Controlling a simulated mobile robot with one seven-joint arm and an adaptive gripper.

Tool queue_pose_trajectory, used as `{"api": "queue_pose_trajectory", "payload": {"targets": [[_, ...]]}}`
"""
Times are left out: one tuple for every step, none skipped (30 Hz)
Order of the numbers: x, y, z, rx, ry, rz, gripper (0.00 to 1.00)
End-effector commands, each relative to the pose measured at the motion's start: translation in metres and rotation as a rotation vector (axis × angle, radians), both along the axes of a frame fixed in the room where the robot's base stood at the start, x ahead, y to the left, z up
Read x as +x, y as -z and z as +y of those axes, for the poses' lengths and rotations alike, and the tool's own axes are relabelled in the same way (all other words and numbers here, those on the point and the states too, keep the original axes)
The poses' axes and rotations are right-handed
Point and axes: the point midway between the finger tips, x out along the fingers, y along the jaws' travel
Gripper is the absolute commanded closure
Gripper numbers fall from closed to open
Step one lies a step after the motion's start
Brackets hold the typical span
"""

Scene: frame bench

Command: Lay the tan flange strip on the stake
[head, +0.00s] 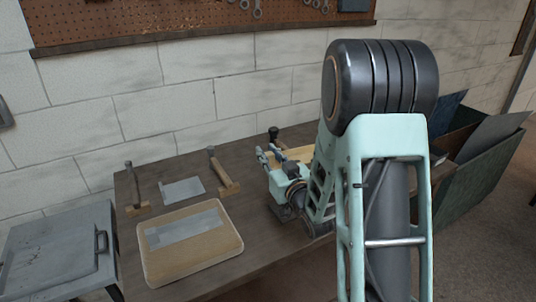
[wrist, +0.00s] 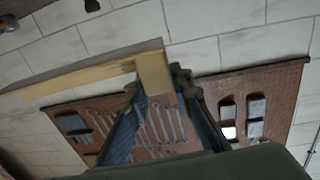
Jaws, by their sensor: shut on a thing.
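The tan flange strip (wrist: 80,75) crosses the wrist view as a long pale bar with a short broad end. My gripper (wrist: 156,80) is shut on that end, one finger on each side. In the head view the tan strip (head: 299,154) shows beside the gripper over the bench, partly hidden by my arm. It appears to be held above the bench; its clearance is hard to judge. I cannot surely pick out the stake; a dark rounded knob on a post (head: 273,133) stands just behind the gripper, its lower part hidden.
A tray (head: 152,279) with a flat grey piece (head: 185,228) sits on the bench (head: 238,255). A hammer-like tool (head: 131,187), another (head: 222,172) and a metal sheet (head: 182,190) lie behind it. A dark bin (head: 490,170) stands right. The wall is close behind.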

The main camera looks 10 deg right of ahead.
Motion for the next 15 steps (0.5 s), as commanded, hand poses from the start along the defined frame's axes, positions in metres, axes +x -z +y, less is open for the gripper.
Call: {"api": "queue_pose_trajectory", "payload": {"targets": [[0.000,0.000,0.000,0.000,0.000,-0.003,1.00],[0.000,0.000,0.000,0.000,0.000,-0.003,1.00],[0.000,0.001,0.000,0.000,0.000,-0.004,1.00],[0.000,0.001,0.000,0.000,0.000,-0.003,1.00],[0.000,0.002,0.000,-0.001,-0.001,-0.003,1.00],[0.000,0.004,0.000,-0.002,-0.001,-0.002,1.00],[0.000,0.007,0.000,-0.001,-0.001,-0.001,1.00],[0.000,0.010,0.000,-0.001,-0.001,-0.001,1.00],[0.000,0.013,0.000,-0.001,-0.001,-0.002,1.00],[0.000,0.016,0.000,-0.001,-0.001,-0.002,1.00],[0.000,0.019,0.000,-0.001,-0.001,-0.002,1.00],[0.000,0.023,0.000,-0.001,-0.001,-0.003,1.00],[0.000,0.026,0.000,-0.001,-0.001,-0.003,1.00],[0.000,0.029,0.000,-0.001,-0.001,-0.003,1.00],[0.000,0.034,0.000,-0.001,-0.001,-0.003,1.00]]}}
